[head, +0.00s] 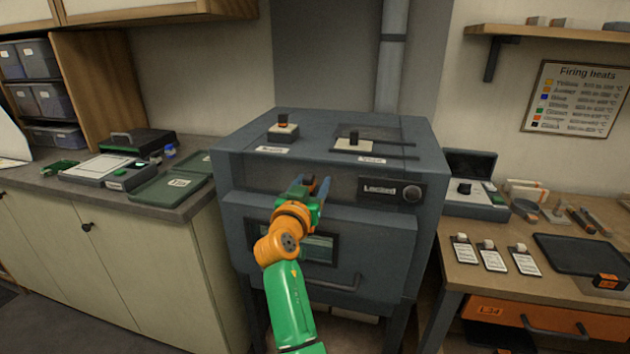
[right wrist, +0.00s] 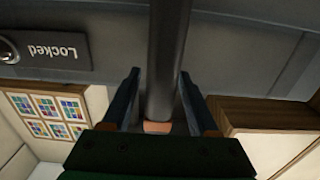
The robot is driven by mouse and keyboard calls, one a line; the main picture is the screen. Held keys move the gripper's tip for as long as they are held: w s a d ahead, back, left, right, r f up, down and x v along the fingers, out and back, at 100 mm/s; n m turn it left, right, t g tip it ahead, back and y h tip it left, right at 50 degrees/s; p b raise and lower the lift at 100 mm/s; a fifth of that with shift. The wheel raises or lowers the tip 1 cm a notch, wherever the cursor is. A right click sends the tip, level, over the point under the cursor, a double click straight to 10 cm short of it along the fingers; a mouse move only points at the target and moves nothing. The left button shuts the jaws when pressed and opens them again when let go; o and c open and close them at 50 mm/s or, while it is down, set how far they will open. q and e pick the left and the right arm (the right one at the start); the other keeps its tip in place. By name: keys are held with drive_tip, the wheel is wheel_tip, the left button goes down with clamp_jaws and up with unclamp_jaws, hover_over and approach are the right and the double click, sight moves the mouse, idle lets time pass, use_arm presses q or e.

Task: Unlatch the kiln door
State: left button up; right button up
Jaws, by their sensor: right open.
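The grey kiln (head: 235,155) stands in the middle of the head view. Its door (head: 385,235) is closed, with a window (head: 322,248) and a low handle bar (head: 335,286). A panel (head: 378,188) on its front reads "Locked", and a round knob (head: 411,194) sits at its right end. My right gripper (head: 309,184) is open at the upper door edge, left of the panel. In the right wrist view, a dark bar (right wrist: 168,60) with a copper-coloured end runs between my open fingers (right wrist: 163,95). My gripper hides this bar in the head view.
Two small controls, one with a red part (head: 283,128) and one with a black knob (head: 353,140), stand on the kiln top. A left counter (head: 110,190) holds green cases. A right bench (head: 470,255) holds tags, tools and a dark tray (head: 580,254).

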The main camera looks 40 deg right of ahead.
drive_tip(key=shift+s+a+r, duration=0.2)
drive_tip(key=shift+a, duration=0.15)
drive_tip(key=shift+c, duration=0.6)
drive_tip(key=shift+s, duration=0.1)
drive_tip(key=c, duration=0.4)
drive_tip(key=shift+d, duration=0.1)
clamp_jaws()
